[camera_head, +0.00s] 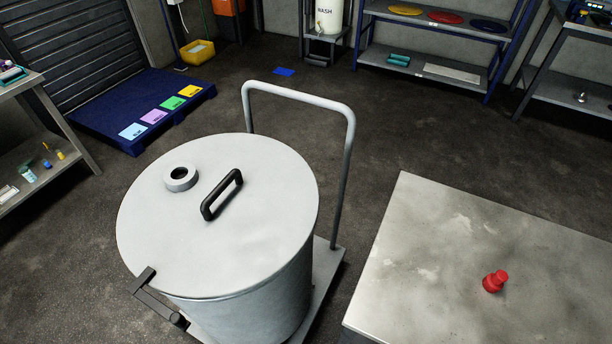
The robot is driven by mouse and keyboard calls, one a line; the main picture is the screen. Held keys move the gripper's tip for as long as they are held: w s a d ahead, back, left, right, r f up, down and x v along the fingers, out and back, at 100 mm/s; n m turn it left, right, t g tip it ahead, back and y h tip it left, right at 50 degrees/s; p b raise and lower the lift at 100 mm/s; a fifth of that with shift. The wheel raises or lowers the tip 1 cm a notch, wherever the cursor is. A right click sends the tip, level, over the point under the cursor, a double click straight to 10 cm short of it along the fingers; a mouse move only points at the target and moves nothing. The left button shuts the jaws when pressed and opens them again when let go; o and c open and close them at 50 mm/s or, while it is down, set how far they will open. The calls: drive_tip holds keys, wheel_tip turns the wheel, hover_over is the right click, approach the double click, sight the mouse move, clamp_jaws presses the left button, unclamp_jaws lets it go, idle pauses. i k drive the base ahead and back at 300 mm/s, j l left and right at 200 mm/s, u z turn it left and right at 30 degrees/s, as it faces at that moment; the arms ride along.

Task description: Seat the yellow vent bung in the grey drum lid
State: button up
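The grey drum lid (240,245) lies flat on a grey drum (255,318) in the camera_head view. A raised grey collar (181,179) with a dark opening stands on the lid's upper left, and nothing shows in it. A black handle (222,194) is right of the collar. A red bung-shaped piece (494,281) stands on the worktop at right. I cannot identify a yellow vent bung. A small yellow item (60,155) lies on the left shelf, too small to tell what it is. My gripper is not in view.
The drum stands on a trolley with a tall grey push handle (300,96). A dark lever (157,302) juts from the drum's front left. A blue pallet (95,112), side shelves and racks line the room.

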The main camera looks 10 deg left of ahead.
sight(219, 215)
drive_tip(key=i+j+z, duration=0.7)
